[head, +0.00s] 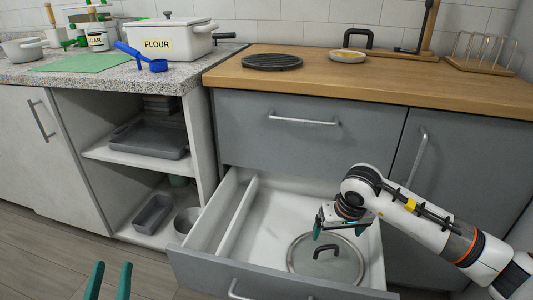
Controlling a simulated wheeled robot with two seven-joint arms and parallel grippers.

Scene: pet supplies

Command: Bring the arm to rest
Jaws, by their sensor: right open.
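My right arm comes in from the right, and its open gripper (338,230) hangs empty above the open lower drawer (270,198). Its two teal fingertips point down and stand apart. A round lid (307,262) with a black handle lies in the drawer, just below and to the left of this gripper. The gripper looks apart from the lid. My left gripper (108,282) shows only as two teal fingers at the bottom left edge. They stand apart with nothing between them. The rest of the left arm is out of view.
The drawer has a divider (237,218) on its left. The closed upper drawer (275,130) sits above it. A wooden counter (400,78) holds a black trivet (272,62) and a toast rack (480,52). A FLOUR container (170,40) and blue scoop (140,57) stand at left. Shelves (150,148) are open below.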

